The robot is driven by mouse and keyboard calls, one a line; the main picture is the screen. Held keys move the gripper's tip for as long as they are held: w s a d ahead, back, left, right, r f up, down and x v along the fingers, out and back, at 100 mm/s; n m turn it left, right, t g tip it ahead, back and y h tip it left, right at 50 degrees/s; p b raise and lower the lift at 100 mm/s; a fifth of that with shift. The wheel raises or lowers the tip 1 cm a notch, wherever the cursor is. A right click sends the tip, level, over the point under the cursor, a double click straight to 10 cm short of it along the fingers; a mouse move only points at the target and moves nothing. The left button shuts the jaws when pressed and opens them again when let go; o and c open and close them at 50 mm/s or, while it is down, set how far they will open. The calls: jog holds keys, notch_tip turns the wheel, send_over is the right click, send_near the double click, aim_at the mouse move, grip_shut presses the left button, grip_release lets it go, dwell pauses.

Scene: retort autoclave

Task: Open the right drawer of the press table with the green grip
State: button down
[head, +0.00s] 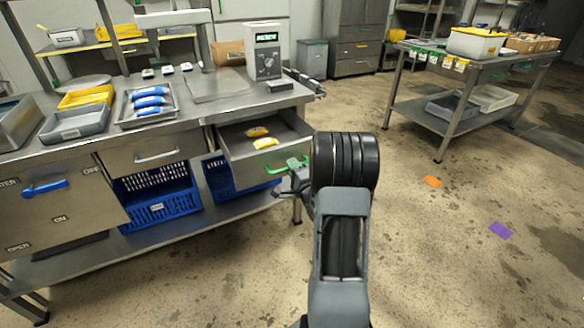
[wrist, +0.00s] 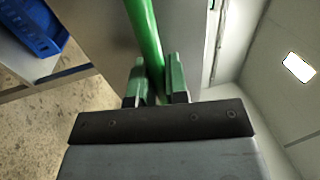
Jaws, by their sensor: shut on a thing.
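The right drawer (head: 238,165) of the press table (head: 215,108) stands pulled out, and its inside shows in the head view. Two yellow items (head: 258,132) lie in it. Its green grip (head: 270,169) is on the drawer front, partly hidden by my gripper. In the wrist view the green grip (wrist: 145,35) runs between my gripper's green-tipped fingers (wrist: 156,85). My gripper (head: 296,168) is shut on the grip at the drawer's right side in the head view.
The left drawer (head: 156,155) with a metal handle is shut. Blue crates (head: 160,205) stand on the shelf below. A control box (head: 264,52) stands on the table. A second table (head: 468,66) is at the right. The floor in front of the drawer is clear.

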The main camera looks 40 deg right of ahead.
jog(key=c, duration=1.1)
grip_release()
jog(key=shift+c, duration=0.2)
jog(key=p+v, duration=0.3)
jog(key=v, duration=1)
jog(key=shift+s, duration=0.4)
